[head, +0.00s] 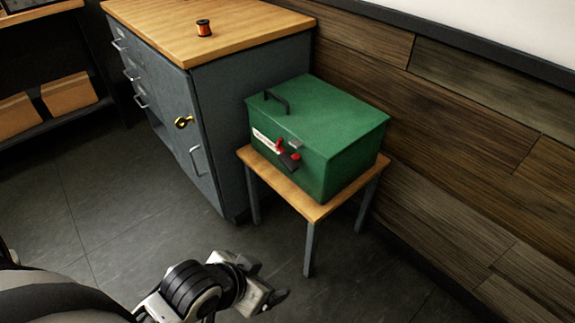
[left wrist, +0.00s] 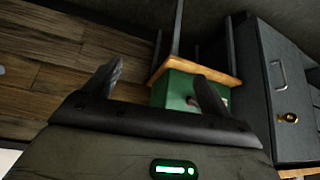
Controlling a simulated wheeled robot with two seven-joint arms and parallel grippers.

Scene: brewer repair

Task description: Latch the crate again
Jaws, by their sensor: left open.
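A green crate (head: 318,130) with its lid down sits on a small wooden-topped stand (head: 318,208). A dark handle (head: 276,99) stands on the lid. On the crate's front are a white label, red parts and a dark latch piece (head: 290,160); whether the latch is fastened is too small to tell. My left gripper (head: 276,296) is low in front of the stand, apart from the crate, open and empty. In the left wrist view the crate (left wrist: 174,90) shows beyond the spread fingers (left wrist: 155,85), partly hidden by the right-hand finger. My right gripper is not in view.
A grey cabinet (head: 215,130) with a wooden top, drawer handles and a brass knob (head: 183,122) stands left of the crate. An orange spool (head: 204,28) is on its top. A wooden wall (head: 450,130) is close behind the stand. The floor in front is clear.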

